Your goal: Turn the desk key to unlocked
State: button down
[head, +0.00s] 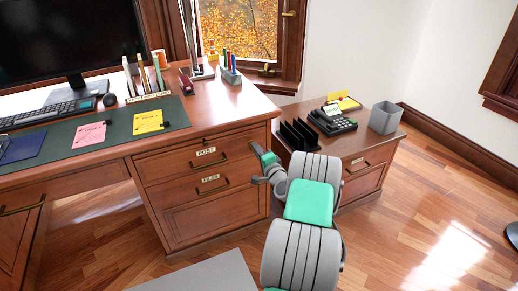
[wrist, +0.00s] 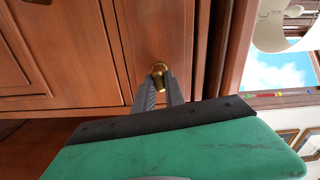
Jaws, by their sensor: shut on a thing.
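My gripper shows in the head view (head: 254,146) at the right end of the desk's drawer front, beside the POST drawer. In the wrist view my gripper (wrist: 160,78) has its two grey fingers closed together on a small rounded brass piece, which I take to be the desk key (wrist: 159,67). It stands out from a reddish-brown wooden panel. The fingers hide part of it, so I cannot tell which way it is turned. In the head view the key is too small or hidden to make out. The desk (head: 225,105) is wooden with brass pulls.
A low cabinet (head: 375,150) with a phone (head: 332,121), black file rack (head: 298,134) and grey bin (head: 385,117) stands right of the desk, close to my arm. The POST drawer (head: 195,160) and FILES drawer (head: 205,187) are shut.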

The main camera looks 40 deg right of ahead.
jog(key=shift+d+r+m, duration=0.1)
jog(key=shift+r+m, duration=0.05)
jog(key=shift+m, duration=0.65)
jog(key=c, duration=1.4)
grip_release()
jog(key=p+v, duration=0.1)
jog(key=v, duration=0.7)
jog(key=shift+w, duration=0.1)
